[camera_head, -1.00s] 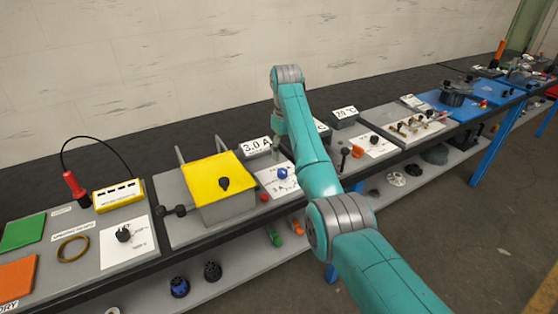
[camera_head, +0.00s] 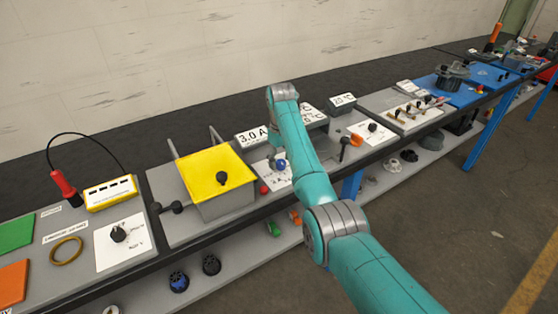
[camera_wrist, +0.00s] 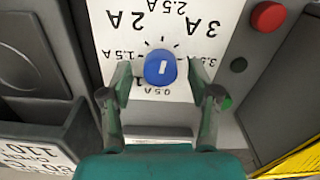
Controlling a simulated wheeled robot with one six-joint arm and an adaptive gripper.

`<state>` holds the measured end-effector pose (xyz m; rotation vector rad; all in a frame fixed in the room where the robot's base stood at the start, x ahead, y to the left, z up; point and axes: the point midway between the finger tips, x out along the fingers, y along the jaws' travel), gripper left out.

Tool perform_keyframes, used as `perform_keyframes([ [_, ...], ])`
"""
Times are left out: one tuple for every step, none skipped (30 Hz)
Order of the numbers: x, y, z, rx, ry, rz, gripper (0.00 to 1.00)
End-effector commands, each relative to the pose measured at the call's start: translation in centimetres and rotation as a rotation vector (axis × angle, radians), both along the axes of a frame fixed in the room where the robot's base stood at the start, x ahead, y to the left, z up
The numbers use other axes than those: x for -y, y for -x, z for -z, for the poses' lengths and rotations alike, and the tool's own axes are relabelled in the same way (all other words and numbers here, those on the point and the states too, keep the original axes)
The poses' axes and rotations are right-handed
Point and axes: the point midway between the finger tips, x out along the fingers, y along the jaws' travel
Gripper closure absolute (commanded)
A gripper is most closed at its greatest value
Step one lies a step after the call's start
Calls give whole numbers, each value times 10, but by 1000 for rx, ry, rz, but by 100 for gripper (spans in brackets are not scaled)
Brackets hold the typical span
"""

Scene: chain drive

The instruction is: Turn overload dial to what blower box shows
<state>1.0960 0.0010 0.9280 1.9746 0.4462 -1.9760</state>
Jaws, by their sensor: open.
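The overload dial (camera_wrist: 160,68) is a round blue knob with a short white line, on a white scale card (camera_wrist: 225,40). The card appears upside down in the wrist view, with marks from 0.5 A to 3.5 A. The white line runs roughly up and down the picture; I cannot tell which end points. The dial also shows in the head view (camera_head: 281,166). My gripper (camera_wrist: 160,82) is open, its fingers on either side of the dial, with no clear contact. In the head view my arm hides most of it. A display box reading 3.0 A (camera_head: 251,138) stands behind the dial.
A yellow-topped box (camera_head: 205,165) stands left of the dial. A red button (camera_wrist: 268,16) and a small dark button (camera_wrist: 238,65) sit beside the card. Display boxes with °C readings (camera_head: 342,101) stand to the right. Knobs and an orange part (camera_head: 356,140) lie right of my arm.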

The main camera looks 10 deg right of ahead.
Motion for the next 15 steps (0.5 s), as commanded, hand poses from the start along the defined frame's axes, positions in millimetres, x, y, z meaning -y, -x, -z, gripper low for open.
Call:
perform_keyframes([
  [1, 1, 3, 0, 0, 0, 39],
  [1, 1, 4, 0, 0, 0, 39],
  [1, 1, 5, 0, 0, 0, 39],
  [1, 1, 6, 0, 0, 0, 39],
  [1, 1, 6, 0, 0, 0, 39],
  [1, 1, 7, 0, 0, 0, 39],
  [1, 1, 7, 0, 0, 0, 39],
  [1, 1, 7, 0, 0, 0, 39],
  [1, 1, 7, 0, 0, 0, 39],
  [1, 1, 7, 0, 0, 0, 39],
  [1, 1, 6, 0, 0, 0, 39],
  [1, 1, 6, 0, 0, 0, 41],
  [1, 1, 6, 0, 0, 0, 49],
  [1, 1, 6, 0, 0, 0, 56],
  [1, 1, 6, 0, 0, 0, 66],
])
